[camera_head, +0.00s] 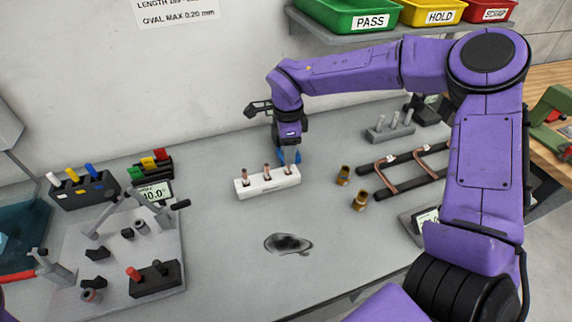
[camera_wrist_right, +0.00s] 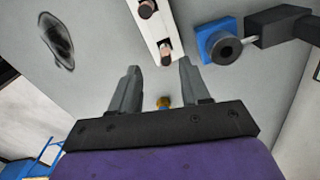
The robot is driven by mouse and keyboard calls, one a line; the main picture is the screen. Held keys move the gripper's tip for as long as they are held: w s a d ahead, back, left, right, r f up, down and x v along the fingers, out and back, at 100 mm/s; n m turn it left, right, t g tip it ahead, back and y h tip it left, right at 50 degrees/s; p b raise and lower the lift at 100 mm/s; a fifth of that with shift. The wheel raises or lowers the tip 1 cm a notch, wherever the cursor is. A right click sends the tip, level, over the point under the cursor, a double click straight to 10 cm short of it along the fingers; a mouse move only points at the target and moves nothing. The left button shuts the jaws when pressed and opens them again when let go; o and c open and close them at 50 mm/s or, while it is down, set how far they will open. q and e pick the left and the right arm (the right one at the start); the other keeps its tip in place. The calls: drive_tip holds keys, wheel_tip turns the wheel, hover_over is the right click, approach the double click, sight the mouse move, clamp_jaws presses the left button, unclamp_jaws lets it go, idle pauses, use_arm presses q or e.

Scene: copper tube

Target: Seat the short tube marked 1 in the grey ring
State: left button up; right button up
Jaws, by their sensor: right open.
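A white block (camera_head: 268,186) holds three short copper tubes upright: a left one (camera_head: 245,176), a middle one (camera_head: 267,171) and a right one (camera_head: 289,169). I cannot read any number on them. My right gripper (camera_head: 291,158) is low by the block's right end, open and empty. In the right wrist view its spread fingers (camera_wrist_right: 158,80) point toward the block's end, with the nearest tube (camera_wrist_right: 165,56) just beyond them. A blue block (camera_wrist_right: 206,43) with a dark grey ring (camera_wrist_right: 226,47) stands beside the white block, and in the head view it is mostly hidden behind the gripper.
Brass fittings (camera_head: 360,200) and a black rack (camera_head: 402,177) with copper pipes lie to the right. A grey stand (camera_head: 390,134) with pegs is behind. A fixture plate (camera_head: 150,235) and colour-handled tools (camera_head: 83,187) are at left.

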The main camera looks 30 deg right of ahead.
sight(288, 170)
drive_tip(key=f, duration=0.2)
drive_tip(key=f+p, duration=0.1)
drive_tip(key=f, duration=0.1)
drive_tip(key=f+p, duration=0.1)
drive_tip(key=f, duration=0.1)
drive_tip(key=shift+w+d+f, duration=0.25)
drive_tip(key=shift+w+d, duration=0.05)
drive_tip(key=shift+w, duration=0.05)
clamp_jaws()
